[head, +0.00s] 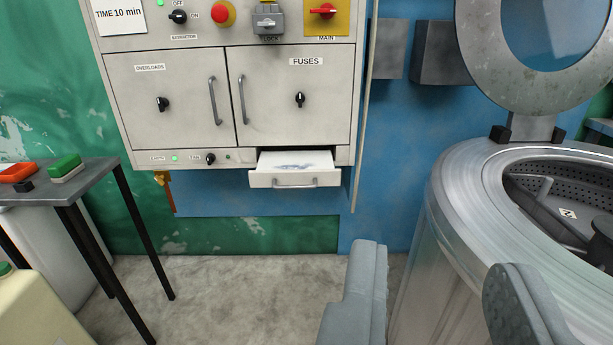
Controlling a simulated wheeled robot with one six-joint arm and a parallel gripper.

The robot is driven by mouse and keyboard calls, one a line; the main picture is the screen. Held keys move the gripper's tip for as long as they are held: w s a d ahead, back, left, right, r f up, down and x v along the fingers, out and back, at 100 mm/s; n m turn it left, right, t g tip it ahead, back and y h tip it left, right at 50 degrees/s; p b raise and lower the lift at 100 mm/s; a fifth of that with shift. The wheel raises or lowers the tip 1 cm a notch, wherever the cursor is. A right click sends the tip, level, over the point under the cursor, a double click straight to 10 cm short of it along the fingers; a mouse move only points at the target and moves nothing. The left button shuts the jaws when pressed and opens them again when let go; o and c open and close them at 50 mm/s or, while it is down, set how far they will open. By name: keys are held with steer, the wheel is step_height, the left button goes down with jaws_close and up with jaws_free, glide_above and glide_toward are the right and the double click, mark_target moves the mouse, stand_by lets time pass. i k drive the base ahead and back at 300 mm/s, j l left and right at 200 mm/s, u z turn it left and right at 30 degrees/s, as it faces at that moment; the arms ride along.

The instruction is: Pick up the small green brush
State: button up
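The small green brush (66,166), with a green back above a pale lower edge, lies on the grey table (88,187) at the left, near its right end. My gripper (438,275) is at the lower right, its two grey fingers wide apart with nothing between them. It is well to the right of the brush and apart from it.
A control cabinet (232,95) with an open drawer (294,179) hangs on the wall. A steel drum (440,205) stands right; a pale canister (38,310) stands lower left.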

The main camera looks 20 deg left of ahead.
mark_target(64, 170)
steer(key=u, duration=1.65)
